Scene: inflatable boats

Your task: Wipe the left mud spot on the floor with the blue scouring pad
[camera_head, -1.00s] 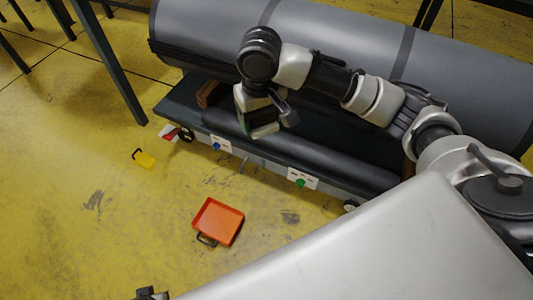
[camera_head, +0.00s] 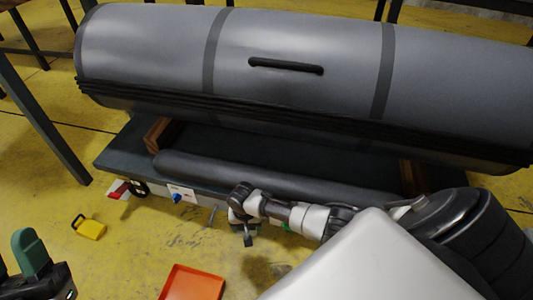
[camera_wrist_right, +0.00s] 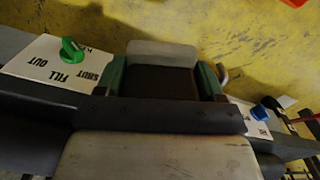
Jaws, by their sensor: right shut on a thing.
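In the right wrist view my right gripper (camera_wrist_right: 162,78) has its green fingers on both sides of a block, the scouring pad (camera_wrist_right: 160,83). It looks dark with a pale-grey part; no blue shows. In the head view my right gripper (camera_head: 243,232) hangs low by the bench's front edge. My left gripper (camera_head: 36,265) is at the bottom left, one green finger up; its opening is unclear. Dark smudges (camera_head: 205,238) mark the yellow floor. I cannot pick out the left mud spot; the lower left floor is partly covered by my left gripper.
A big grey roll (camera_head: 270,65) lies over a dark low bench (camera_head: 120,155). A yellow box (camera_head: 90,229) and an orange tray (camera_head: 192,284) are on the floor. A green knob (camera_wrist_right: 72,50) and blue knob (camera_wrist_right: 262,112) are close to my right gripper. Table legs (camera_head: 45,120) stand left.

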